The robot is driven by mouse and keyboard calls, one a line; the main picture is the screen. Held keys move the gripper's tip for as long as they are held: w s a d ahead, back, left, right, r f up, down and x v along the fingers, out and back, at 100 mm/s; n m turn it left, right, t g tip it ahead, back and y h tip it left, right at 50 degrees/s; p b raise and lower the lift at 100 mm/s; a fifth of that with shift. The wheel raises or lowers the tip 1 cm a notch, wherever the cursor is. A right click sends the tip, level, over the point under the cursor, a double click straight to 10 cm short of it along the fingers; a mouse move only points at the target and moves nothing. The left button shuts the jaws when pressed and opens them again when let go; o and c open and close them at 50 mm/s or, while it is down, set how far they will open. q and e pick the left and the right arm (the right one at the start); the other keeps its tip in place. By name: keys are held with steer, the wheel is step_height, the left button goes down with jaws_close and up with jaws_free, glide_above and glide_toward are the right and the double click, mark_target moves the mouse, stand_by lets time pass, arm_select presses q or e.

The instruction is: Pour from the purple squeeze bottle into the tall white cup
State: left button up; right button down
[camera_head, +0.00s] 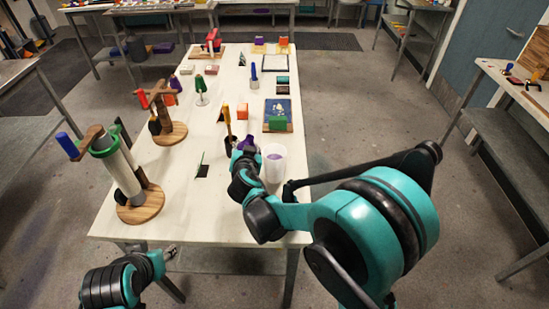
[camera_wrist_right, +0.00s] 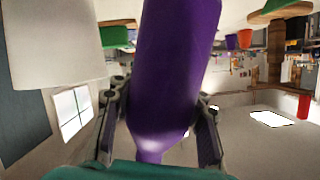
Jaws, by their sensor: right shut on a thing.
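The purple squeeze bottle (camera_wrist_right: 172,70) fills the middle of the right wrist view, between both fingers of my right gripper (camera_wrist_right: 160,125), which is shut on it. In the head view only a small purple part of the bottle (camera_head: 247,142) shows beyond my right wrist. The tall white cup (camera_head: 275,170) stands upright on the table, just right of my right gripper. Purple shows inside the cup near its rim. A pale shape at the upper left of the right wrist view looks like the cup (camera_wrist_right: 52,45). My left gripper (camera_head: 168,252) is low at the table's front; its fingers are unclear.
The white table (camera_head: 225,205) carries a wooden stand with a grey cylinder (camera_head: 122,172) at front left and a second wooden stand (camera_head: 165,130) behind it. The front middle is mostly clear.

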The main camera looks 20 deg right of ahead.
steer(key=shift+n+h, duration=0.4)
steer(key=shift+n, duration=0.1)
steer(key=f+b, duration=0.1)
steer(key=f, duration=0.1)
steer(key=f+b, duration=0.3)
steer(key=f, duration=0.1)
steer(key=shift+a+b, duration=0.25)
steer(key=shift+b, duration=0.1)
steer(key=shift+a+r+n+h+b, duration=0.2)
steer(key=shift+a+n+h+b, duration=0.1)
steer(key=shift+n, duration=0.2)
arm_select(q)
step_height(320, 180, down, 6)
arm_select(e)
steer(key=shift+r, duration=0.1)
steer(key=shift+r+p, duration=0.3)
steer(key=shift+r, duration=0.1)
arm_select(q)
step_height(320, 180, up, 4)
steer(key=p, duration=0.4)
steer(key=shift+r, duration=0.1)
arm_select(e)
step_height(320, 180, up, 5)
steer(key=shift+r, duration=0.1)
steer(key=shift+d, duration=0.1)
